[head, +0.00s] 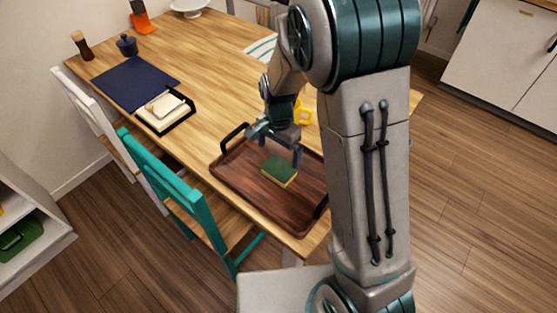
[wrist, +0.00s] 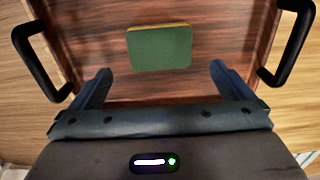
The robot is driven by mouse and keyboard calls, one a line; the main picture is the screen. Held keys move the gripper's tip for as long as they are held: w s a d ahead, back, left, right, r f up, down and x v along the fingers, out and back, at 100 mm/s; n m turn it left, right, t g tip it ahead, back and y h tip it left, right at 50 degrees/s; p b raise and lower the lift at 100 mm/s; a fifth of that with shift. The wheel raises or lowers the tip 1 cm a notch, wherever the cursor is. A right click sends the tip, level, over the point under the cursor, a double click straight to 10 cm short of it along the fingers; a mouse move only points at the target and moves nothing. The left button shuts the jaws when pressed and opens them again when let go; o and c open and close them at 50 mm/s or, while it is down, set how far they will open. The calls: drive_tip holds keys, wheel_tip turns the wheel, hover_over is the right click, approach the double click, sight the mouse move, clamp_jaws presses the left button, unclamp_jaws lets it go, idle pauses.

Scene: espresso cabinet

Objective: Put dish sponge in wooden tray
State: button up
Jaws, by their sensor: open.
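The dish sponge (head: 278,172) has a green top and a yellow lower layer. It lies flat inside the dark wooden tray (head: 236,172), near its middle. In the wrist view the sponge (wrist: 160,48) sits on the floor of the tray (wrist: 240,70), ahead of my gripper and apart from its fingers. My gripper (head: 275,152) is open and empty above the tray. Its two fingers show spread apart in the wrist view (wrist: 160,85). Part of the tray's right side is hidden behind my arm in the head view.
The tray has black handles (wrist: 38,60) at both ends. A yellow object (head: 303,115) stands behind my gripper. A black-handled tray with a cream item (head: 165,107) and a dark blue mat (head: 135,83) lie to the left. A teal chair (head: 185,195) stands at the table's near edge.

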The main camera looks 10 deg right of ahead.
drive_tip(key=s+d+r+n+t, duration=0.1)
drive_tip(key=s+d+r+n, duration=0.3)
drive_tip(key=s+r, duration=0.4)
drive_tip(key=s+d+r+n+t, duration=0.2)
drive_tip(key=s+d+r+n, duration=0.2)
drive_tip(key=s+r, duration=0.3)
drive_tip(key=s+d, duration=0.1)
drive_tip(key=s, duration=0.1)
drive_tip(key=shift+s+d+r+n, duration=0.3)
drive_tip(key=shift+s+r+n, duration=0.05)
drive_tip(key=shift+s+n, duration=0.05)
